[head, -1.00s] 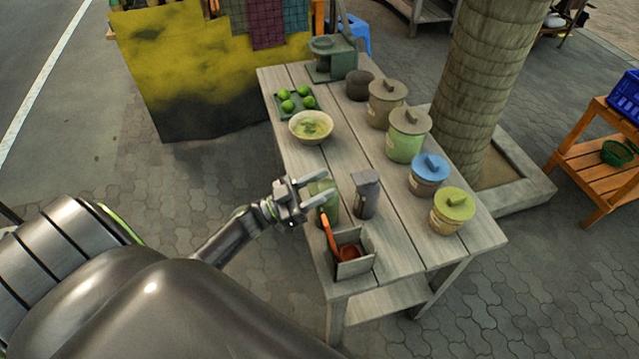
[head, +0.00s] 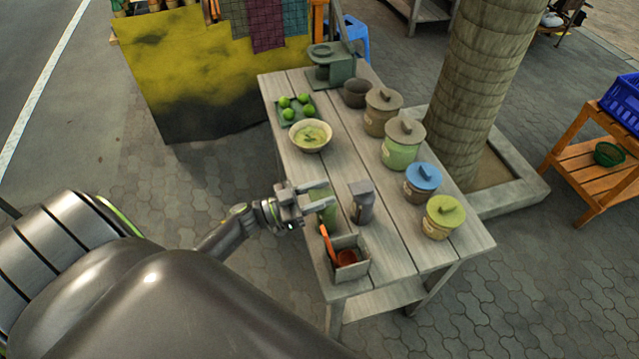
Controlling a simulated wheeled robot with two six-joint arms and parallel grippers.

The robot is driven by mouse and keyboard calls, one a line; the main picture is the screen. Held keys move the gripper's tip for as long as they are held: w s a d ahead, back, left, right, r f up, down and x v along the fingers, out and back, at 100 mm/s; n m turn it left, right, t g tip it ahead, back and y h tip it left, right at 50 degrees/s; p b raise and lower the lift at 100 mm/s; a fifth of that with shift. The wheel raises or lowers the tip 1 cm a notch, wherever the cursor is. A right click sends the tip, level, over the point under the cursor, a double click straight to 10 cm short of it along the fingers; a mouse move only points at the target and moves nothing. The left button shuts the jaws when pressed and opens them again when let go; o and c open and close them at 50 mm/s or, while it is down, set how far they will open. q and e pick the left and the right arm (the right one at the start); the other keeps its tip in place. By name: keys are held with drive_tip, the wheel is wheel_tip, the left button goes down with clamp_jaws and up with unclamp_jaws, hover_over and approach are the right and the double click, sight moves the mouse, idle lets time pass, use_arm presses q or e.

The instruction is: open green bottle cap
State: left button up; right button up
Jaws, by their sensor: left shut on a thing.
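The green bottle (head: 329,216) stands upright near the left edge of the wooden table, toward its near end. My left gripper (head: 322,194) reaches in from the left at the height of the bottle's top and is shut on it. The fingers cover much of the top, so I cannot make out the cap or whether it is loose. My right gripper is not in view.
A grey bottle (head: 363,203) stands close to the right of the green one. A box (head: 349,265) with a red-handled utensil is in front. Several lidded jars (head: 437,222) line the right side. A bowl (head: 311,136) sits farther back.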

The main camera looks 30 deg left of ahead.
use_arm(q)
drive_tip(key=g+y+p, duration=0.1)
drive_tip(key=p, duration=0.2)
drive_tip(key=r+g+y+p, duration=0.1)
drive_tip(key=p, duration=0.1)
drive_tip(key=r+y+p, duration=0.1)
drive_tip(key=p, duration=0.2)
drive_tip(key=shift+w+d+g+p, duration=0.3)
drive_tip(key=shift+w+g, duration=0.05)
drive_tip(key=shift+g, duration=0.05)
drive_tip(key=shift+w+d+g+y+p, duration=0.2)
drive_tip(key=shift+g+y+p, duration=0.45)
drive_tip(key=shift+p, duration=0.25)
drive_tip(key=shift+w+d+g+y, duration=0.15)
drive_tip(key=shift+w+g+y, duration=0.1)
drive_tip(key=shift+g+y, duration=0.4)
drive_tip(key=g+y, duration=0.1)
drive_tip(key=w+d+g+y, duration=0.1)
drive_tip(key=g, duration=0.1)
drive_tip(key=g+y, duration=0.1)
drive_tip(key=shift+w+d+r, duration=0.2)
drive_tip(key=shift+w, duration=0.1)
drive_tip(key=shift+w+d+f+g+y, duration=0.15)
drive_tip(key=shift+w+d+g+y, duration=0.05)
drive_tip(key=shift+g+y, duration=0.6)
drive_tip(key=shift+w+d+f+g+y, duration=0.2)
drive_tip(key=shift+g+y, duration=0.4)
drive_tip(key=shift+g, duration=0.3)
